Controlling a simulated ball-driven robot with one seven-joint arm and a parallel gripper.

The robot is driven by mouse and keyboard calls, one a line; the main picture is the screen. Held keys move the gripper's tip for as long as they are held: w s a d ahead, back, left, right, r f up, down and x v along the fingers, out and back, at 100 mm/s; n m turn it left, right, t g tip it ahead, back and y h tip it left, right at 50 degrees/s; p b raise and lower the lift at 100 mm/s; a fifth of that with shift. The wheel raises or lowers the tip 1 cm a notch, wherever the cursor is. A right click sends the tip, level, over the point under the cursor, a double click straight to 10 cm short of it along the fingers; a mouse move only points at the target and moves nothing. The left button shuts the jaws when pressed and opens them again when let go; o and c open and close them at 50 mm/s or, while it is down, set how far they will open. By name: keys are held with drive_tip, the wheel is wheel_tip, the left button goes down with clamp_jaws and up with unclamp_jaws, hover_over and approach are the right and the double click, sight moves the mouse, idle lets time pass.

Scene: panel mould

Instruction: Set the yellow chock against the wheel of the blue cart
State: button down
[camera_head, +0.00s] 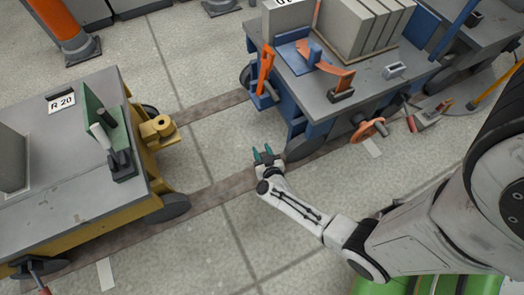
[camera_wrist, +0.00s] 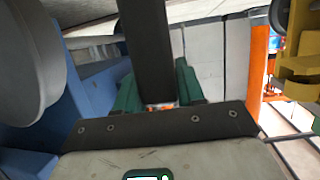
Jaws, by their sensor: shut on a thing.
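The blue cart (camera_head: 310,75) stands at upper centre in the head view, and its near grey wheel (camera_head: 299,148) is just right of my gripper (camera_head: 266,154). In the wrist view this wheel (camera_wrist: 30,60) is large at the left. My green fingers (camera_wrist: 160,92) are shut on a dark bar (camera_wrist: 145,45), which lies between them and runs to the top of the wrist view. A small orange patch shows by the fingertips. No yellow chock body can be made out in either view, so I cannot tell whether the bar belongs to it.
A yellow cart (camera_head: 70,160) stands at the left and shows at the right of the wrist view (camera_wrist: 300,45). An orange post (camera_head: 62,28) is at the far upper left. A red-orange handwheel (camera_head: 369,129) sticks out from the blue cart. Floor between the carts is clear.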

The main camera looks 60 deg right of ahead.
drive_tip(key=shift+f+b, duration=0.35)
drive_tip(key=shift+f, duration=0.1)
drive_tip(key=c, duration=0.6)
unclamp_jaws()
drive_tip(key=shift+s, duration=0.1)
drive_tip(key=p+v, duration=0.5)
drive_tip(key=v, duration=0.5)
drive_tip(key=shift+s+a, duration=0.2)
drive_tip(key=shift+a, duration=0.05)
